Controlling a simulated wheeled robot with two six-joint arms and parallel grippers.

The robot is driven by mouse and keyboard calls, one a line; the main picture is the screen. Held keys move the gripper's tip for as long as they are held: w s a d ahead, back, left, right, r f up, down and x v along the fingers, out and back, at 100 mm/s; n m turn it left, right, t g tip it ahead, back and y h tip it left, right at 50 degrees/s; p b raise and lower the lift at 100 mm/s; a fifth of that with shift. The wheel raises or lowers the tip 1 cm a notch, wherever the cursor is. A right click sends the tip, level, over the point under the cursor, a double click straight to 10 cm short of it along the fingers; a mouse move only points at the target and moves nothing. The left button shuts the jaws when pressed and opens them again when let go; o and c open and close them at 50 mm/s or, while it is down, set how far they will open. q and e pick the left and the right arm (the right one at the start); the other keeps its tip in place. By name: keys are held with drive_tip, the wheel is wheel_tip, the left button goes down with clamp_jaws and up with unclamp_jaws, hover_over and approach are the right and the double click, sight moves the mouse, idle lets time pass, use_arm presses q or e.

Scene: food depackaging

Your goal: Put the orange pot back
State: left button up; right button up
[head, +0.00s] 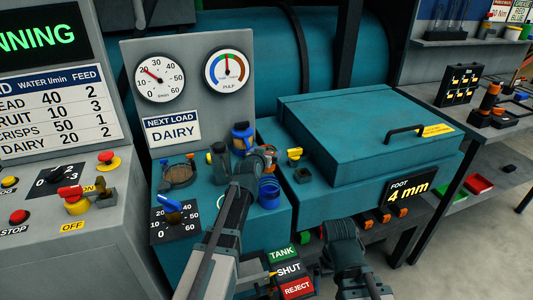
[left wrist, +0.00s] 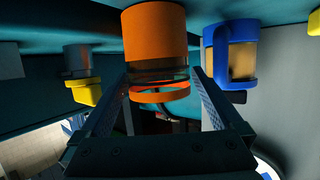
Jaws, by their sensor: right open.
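The orange pot (left wrist: 155,35) is in the left wrist view, between the two fingers of my left gripper (left wrist: 160,78). The fingers stand apart, one on each side of its lower part; whether they press on it is not clear. In the head view my left gripper (head: 243,160) is over the teal machine top, and the pot is mostly hidden, with only a bit of orange (head: 269,151) showing. A blue pot (head: 241,135) with tan contents stands close behind; it also shows in the left wrist view (left wrist: 229,52). My right gripper (head: 344,236) is open and empty, low at the machine's front.
A blue ring-shaped holder (head: 268,194) is right of my left arm. A teal lidded box (head: 355,135) stands to the right. A yellow knob (head: 294,154) and a dial (head: 174,215) are close by. TANK, SHUT and REJECT labels (head: 289,270) lie between my arms.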

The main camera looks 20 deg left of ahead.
use_arm(q)
drive_tip(key=shift+r, duration=0.25)
drive_tip(key=p+v, duration=0.4)
drive_tip(key=v, duration=0.8)
drive_tip(key=shift+w+f, duration=0.15)
drive_tip(key=shift+f, duration=0.05)
drive_tip(key=b+x, duration=0.3)
drive_tip(key=x, duration=0.8)
drive_tip(key=shift+w+f+b, duration=0.15)
drive_tip(key=shift+w+b, duration=0.2)
drive_tip(key=shift+b, duration=0.05)
drive_tip(key=shift+f, duration=0.2)
drive_tip(key=shift+r, duration=0.3)
